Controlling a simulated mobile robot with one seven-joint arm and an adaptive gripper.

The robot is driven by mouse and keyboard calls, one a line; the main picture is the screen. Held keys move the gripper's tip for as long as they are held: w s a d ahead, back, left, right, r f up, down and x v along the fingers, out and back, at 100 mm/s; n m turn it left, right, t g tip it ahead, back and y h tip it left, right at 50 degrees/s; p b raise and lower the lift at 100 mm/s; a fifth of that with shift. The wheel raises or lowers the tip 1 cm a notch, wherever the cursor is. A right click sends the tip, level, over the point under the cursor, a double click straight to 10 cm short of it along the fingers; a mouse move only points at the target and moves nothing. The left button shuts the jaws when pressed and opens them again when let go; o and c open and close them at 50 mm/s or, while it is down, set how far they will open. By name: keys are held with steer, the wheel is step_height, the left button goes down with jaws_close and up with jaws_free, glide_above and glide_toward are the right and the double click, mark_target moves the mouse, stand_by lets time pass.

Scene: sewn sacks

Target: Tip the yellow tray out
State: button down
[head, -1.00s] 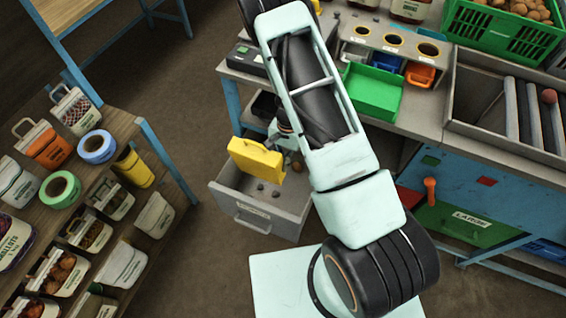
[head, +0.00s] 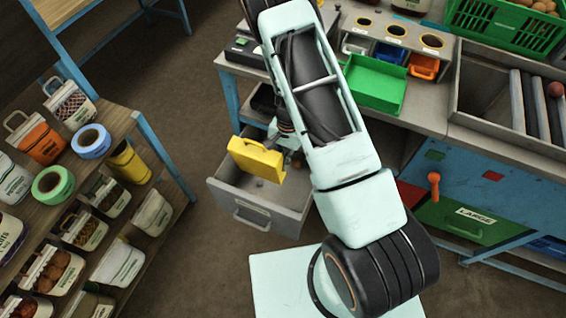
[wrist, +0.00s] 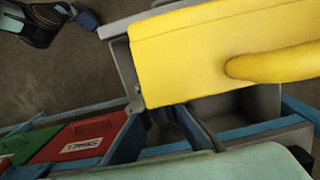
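The yellow tray (head: 256,160) is held in the air over an open grey drawer (head: 267,212), tilted steeply on its side. In the wrist view the tray (wrist: 220,45) fills the upper right, with its rounded yellow handle (wrist: 275,66) at the right. The inside of the tray is turned away, so I cannot see what it holds. My gripper (head: 291,142) is at the tray's right end, partly hidden by my arm. Its fingertips are not clear, but the tray hangs from it. A small dark lump (head: 259,183) shows in the drawer below the tray.
A bench with a green tray (head: 374,84) and an orange bin (head: 424,66) stands behind and right. A green drawer front marked LARGE (head: 470,222) is at right. A shelf with labelled sacks and tape rolls (head: 53,183) stands at left. Open floor lies between.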

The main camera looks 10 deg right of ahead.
mark_target(279, 160)
steer(key=t+h+b, duration=0.1)
steer(key=t+b, duration=0.1)
steer(key=r+t+h+b, duration=0.1)
steer(key=shift+a+r+t+b, duration=0.15)
steer(key=shift+t+b, duration=0.25)
steer(key=t+h+b, duration=0.1)
steer(key=r+t+h+b, duration=0.1)
steer(key=t+b, duration=0.1)
steer(key=shift+s+r+h, duration=0.1)
steer(key=shift+r+h, duration=0.1)
steer(key=shift+h, duration=0.1)
steer(key=t+h+b, duration=0.1)
steer(key=b, duration=0.1)
steer(key=r+t+h+b, duration=0.1)
steer(key=t+b, duration=0.1)
steer(key=t+h+b, duration=0.1)
steer(key=t+b, duration=0.1)
steer(key=shift+r, duration=0.4)
steer(key=shift+r+t+h+b, duration=0.4)
steer(key=shift+t+b, duration=0.1)
steer(key=shift+b, duration=0.35)
steer(key=shift+r, duration=0.4)
